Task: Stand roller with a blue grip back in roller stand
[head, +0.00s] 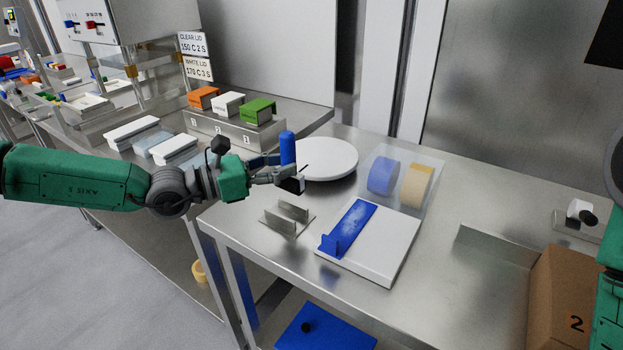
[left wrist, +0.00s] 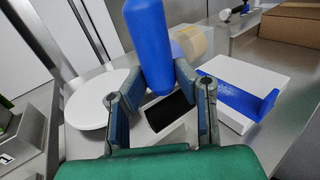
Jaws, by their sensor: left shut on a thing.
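The roller's upright blue grip (head: 288,148) is in my left gripper (head: 284,176), which is shut on it. A dark and white lower part (head: 293,186) shows just below the fingers. In the left wrist view the blue grip (left wrist: 148,45) rises between the two fingers of the gripper (left wrist: 160,82), with a black part below it. The roller stand (head: 287,217), a small grey metal piece with upright plates, is on the steel table below the gripper. The held roller is above it and apart from it. My right gripper is out of view.
A round white disc (head: 326,159) is behind the gripper. A white board (head: 388,250) with a blue angled piece (head: 350,228) lies right of the stand. Blue and tan rolls (head: 382,176) stand behind a clear panel. A cardboard box (head: 565,297) is at the right.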

